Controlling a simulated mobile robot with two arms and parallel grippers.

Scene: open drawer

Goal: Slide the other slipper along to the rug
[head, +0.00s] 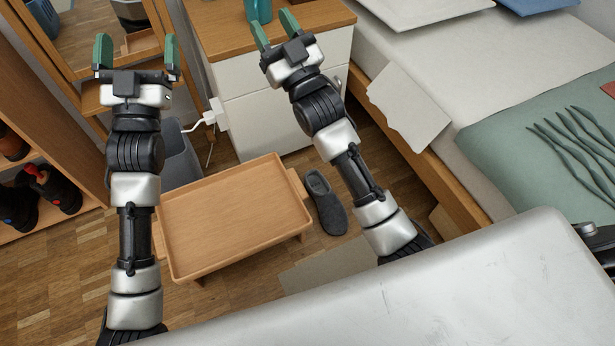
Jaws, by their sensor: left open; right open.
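A dark grey slipper (327,204) lies on the wooden floor between the wooden tray table and the bed. Only one slipper shows. A flat grey-beige mat, which looks like the rug (325,268), lies on the floor just below the slipper; my own body hides part of it. The slipper's lower end is close to the mat but appears apart from it. My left gripper (137,54) is open and empty, up at the left in front of the mirror. My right gripper (275,29) is open and empty over the bedside cabinet, well above the slipper in the picture.
The tray table (235,215) stands left of the slipper. The white bedside cabinet (283,100) has a wooden top with a teal vessel (259,10). The bed frame (425,165) borders the floor on the right. A shoe shelf (60,130) stands left; a grey bin (178,160) is behind the tray table.

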